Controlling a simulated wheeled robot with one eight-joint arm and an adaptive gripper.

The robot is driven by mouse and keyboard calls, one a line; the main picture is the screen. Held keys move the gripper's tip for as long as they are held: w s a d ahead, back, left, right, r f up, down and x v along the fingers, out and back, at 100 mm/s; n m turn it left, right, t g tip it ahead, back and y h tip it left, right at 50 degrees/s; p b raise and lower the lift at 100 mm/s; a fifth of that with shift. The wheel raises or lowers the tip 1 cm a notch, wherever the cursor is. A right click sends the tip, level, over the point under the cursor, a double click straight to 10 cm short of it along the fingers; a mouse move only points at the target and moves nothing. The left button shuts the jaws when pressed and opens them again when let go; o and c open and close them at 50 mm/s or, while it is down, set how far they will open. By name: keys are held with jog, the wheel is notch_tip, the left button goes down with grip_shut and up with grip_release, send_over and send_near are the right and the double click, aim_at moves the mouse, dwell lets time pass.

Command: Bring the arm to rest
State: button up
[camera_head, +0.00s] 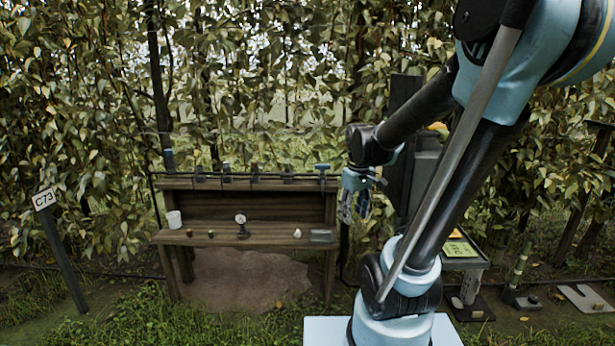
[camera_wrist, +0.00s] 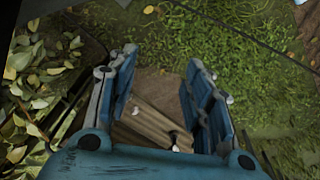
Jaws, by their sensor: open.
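My gripper (camera_head: 357,205) hangs from my arm to the right of the wooden bench, in front of the leaves, with its fingers pointing down. In the wrist view my gripper (camera_wrist: 160,100) shows two blue fingers spread wide apart. No object is held between them. Past the fingers, the wooden bench top (camera_wrist: 150,118) and bare brown soil show below. My arm is bent, with the upper part reaching in from the top right of the head view.
A stand with a yellow-green panel (camera_head: 459,248) is right of my arm. Grass (camera_head: 230,325) lies in front.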

jog(key=s+d+f+m, duration=0.2)
jog(key=s+m, duration=0.1)
jog(key=s, duration=0.4)
jog(key=s+d+f+m, duration=0.2)
jog(key=s+f, duration=0.1)
jog(key=s, duration=0.5)
jog(key=shift+d+m+t, duration=0.25)
jog(key=shift+m+t, duration=0.15)
jog(key=shift+w+f, duration=0.15)
jog(key=shift+w, duration=0.35)
